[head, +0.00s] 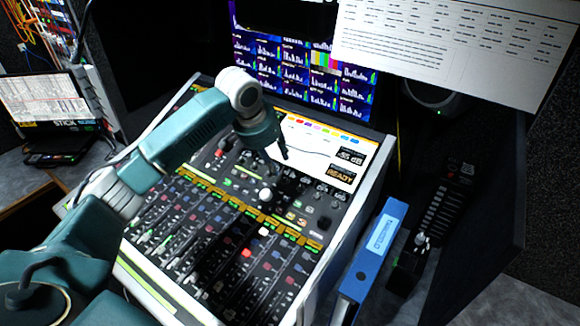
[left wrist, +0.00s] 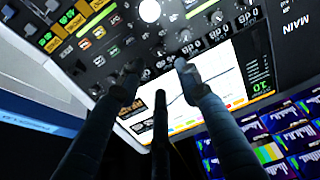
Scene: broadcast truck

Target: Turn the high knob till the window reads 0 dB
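The window (head: 349,155) is a small dark readout with white digits at the screen's right edge. It seems to read about -5.5 dB, but the digits are blurred. An orange READY box (head: 341,174) sits below it. Several small dark knobs (left wrist: 186,36) line the panel under the screen; I cannot tell which is the high knob. My left gripper (head: 282,152) points down at the console over the screen's lower edge. In the left wrist view its fingers (left wrist: 157,72) are spread, with nothing between them. Contact with a knob cannot be made out. My right gripper is not in view.
The mixing console (head: 205,230) has rows of faders and lit buttons. A round white knob (head: 265,195) stands mid-panel. A blue binder (head: 372,250) stands right of the console. Monitors (head: 300,70) rise behind it. A laptop (head: 45,100) is at far left.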

